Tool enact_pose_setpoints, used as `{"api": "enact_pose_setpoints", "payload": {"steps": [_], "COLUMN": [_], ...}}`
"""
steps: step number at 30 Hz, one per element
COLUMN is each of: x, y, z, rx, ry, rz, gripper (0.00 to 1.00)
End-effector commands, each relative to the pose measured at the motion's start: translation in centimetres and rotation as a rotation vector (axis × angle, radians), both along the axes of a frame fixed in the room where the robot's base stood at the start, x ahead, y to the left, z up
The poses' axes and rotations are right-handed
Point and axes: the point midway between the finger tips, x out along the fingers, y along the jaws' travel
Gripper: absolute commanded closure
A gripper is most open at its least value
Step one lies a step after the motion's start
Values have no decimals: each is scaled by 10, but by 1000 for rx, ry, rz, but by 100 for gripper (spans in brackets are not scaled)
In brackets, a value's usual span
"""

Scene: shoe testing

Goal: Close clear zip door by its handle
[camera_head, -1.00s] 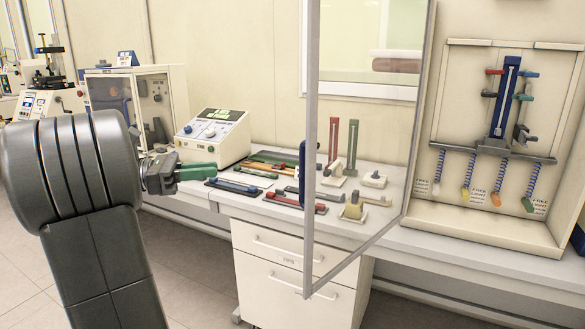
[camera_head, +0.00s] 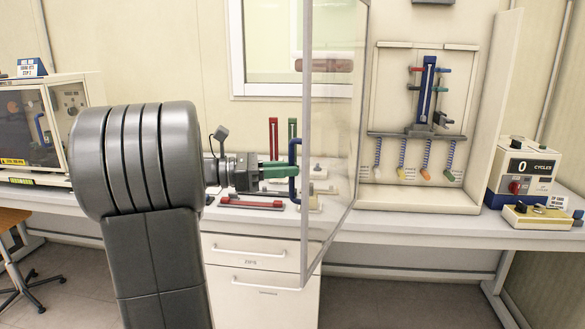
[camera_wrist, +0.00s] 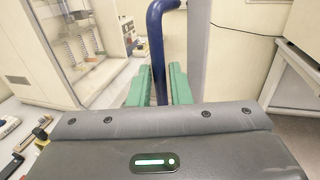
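The clear door (camera_head: 307,120) is a see-through panel in a grey frame. It stands swung open, out from the front of a cream test cabinet (camera_head: 424,198). Its blue bar handle (camera_head: 294,170) is on the free edge, and it also shows in the wrist view (camera_wrist: 157,50). My gripper (camera_head: 277,171) has green fingers and reaches the handle from the left. In the wrist view the handle stands between the two fingers (camera_wrist: 158,86), which are apart with gaps beside the bar. The far finger is partly hidden in the head view.
The workbench (camera_head: 460,233) runs behind the door, with drawers (camera_head: 258,285) below the door's lower edge. Small tools, such as a red-handled one (camera_head: 250,203), lie near my gripper. A cycle counter box (camera_head: 523,172) stands right of the cabinet. A stool (camera_head: 15,240) is at far left.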

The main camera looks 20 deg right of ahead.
Motion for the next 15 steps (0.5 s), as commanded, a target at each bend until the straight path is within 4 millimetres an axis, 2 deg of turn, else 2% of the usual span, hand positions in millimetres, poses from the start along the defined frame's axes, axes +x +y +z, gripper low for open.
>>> {"api": "enact_pose_setpoints", "payload": {"steps": [6,15], "x": [-5,-5], "y": [-16,-18], "z": [0,0], "rx": [-1,-1], "ry": [-1,0], "rz": [-1,0], "gripper": [82,82]}}
